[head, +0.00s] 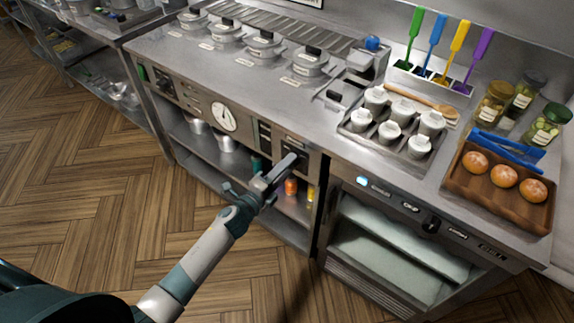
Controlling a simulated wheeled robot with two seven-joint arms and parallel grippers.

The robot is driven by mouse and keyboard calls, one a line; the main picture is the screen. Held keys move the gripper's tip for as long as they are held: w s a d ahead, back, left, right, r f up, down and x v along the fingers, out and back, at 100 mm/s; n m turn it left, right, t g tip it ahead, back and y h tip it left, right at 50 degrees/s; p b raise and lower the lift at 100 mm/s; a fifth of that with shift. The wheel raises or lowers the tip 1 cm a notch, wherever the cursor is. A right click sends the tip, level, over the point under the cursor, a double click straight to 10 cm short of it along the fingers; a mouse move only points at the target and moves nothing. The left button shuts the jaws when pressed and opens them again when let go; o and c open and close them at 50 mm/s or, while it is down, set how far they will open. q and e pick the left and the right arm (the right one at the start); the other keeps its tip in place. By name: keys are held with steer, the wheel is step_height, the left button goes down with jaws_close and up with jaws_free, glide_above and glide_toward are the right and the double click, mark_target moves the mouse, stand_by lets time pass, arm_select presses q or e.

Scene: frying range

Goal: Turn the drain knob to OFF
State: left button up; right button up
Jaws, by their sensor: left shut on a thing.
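My left gripper (288,165) reaches from the lower left to the front panel of the counter (190,100). Its fingers are shut at a small dark control plate (303,159) to the right of the white dial, on what I take to be the drain knob. The fingers hide the knob almost fully, so I cannot tell its angle. The panel's lettering is too small to read. My right gripper is not in view.
A white dial (223,117) sits left of my gripper. Below, an open shelf (200,150) holds pots and bottles. Lidded fryer pots (310,62) and a tray of white cups (390,124) stand on the counter. Another black knob (431,224) is at the right. The floor in front is clear.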

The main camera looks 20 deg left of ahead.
arm_select(q)
steer(key=shift+n, duration=0.7)
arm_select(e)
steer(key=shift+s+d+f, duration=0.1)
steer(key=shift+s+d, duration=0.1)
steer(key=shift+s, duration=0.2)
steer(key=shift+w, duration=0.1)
arm_select(q)
steer(key=o, duration=1.1)
steer(key=shift+c, duration=0.2)
steer(key=b+v, duration=0.3)
steer(key=v, duration=1.4)
steer(key=shift+s, duration=0.2)
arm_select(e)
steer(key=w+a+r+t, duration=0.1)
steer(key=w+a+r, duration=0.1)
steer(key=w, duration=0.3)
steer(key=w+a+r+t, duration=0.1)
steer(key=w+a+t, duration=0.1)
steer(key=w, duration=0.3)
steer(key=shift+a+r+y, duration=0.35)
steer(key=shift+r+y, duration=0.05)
arm_select(q)
steer(key=shift+a, duration=0.15)
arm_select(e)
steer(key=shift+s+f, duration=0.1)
